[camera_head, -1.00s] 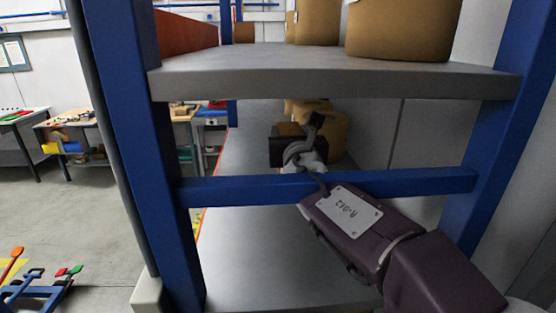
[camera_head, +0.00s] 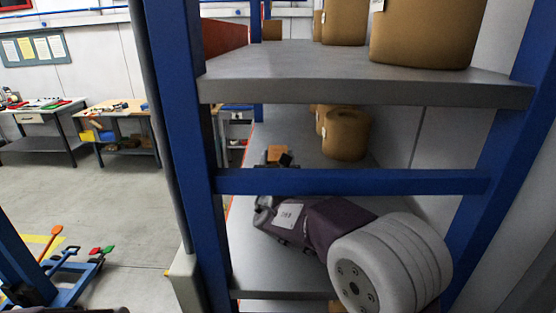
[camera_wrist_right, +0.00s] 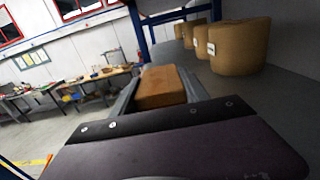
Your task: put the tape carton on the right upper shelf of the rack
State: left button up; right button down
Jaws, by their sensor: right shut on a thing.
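The tape carton is a small orange-brown box (camera_head: 277,154), just above the blue crossbar in the head view. In the right wrist view the carton (camera_wrist_right: 162,87) sits between the two grey fingers of my right gripper (camera_wrist_right: 160,92), which is shut on it. The head view shows only a small dark part of this gripper (camera_head: 284,159); the blue crossbar hides the rest. The rack's upper shelf (camera_head: 350,85) is a grey board above the carton. My left gripper is not in view.
Blue uprights (camera_head: 180,150) and the blue crossbar (camera_head: 350,181) frame the rack; my right arm passes behind the bar. Brown rolls (camera_head: 346,134) stand on the level below, others (camera_head: 420,35) on the upper shelf. Workbenches (camera_head: 45,125) stand far left beyond open floor.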

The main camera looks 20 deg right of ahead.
jog(key=shift+w+f, duration=0.45)
jog(key=shift+f, duration=0.25)
jog(key=c, duration=0.7)
grip_release()
jog(key=shift+s, duration=0.15)
jog(key=shift+o, duration=0.6)
jog(key=shift+s+r, duration=0.15)
jog(key=shift+s, duration=0.05)
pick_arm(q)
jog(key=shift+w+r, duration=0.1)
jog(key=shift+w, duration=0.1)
pick_arm(e)
jog(key=shift+w, duration=0.1)
jog(key=shift+s+a, duration=0.1)
jog(key=shift+s, duration=0.1)
pick_arm(q)
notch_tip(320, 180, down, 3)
jog(key=b, duration=0.3)
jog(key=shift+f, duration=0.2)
pick_arm(e)
jog(key=v, duration=1.1)
jog(key=shift+s, duration=0.25)
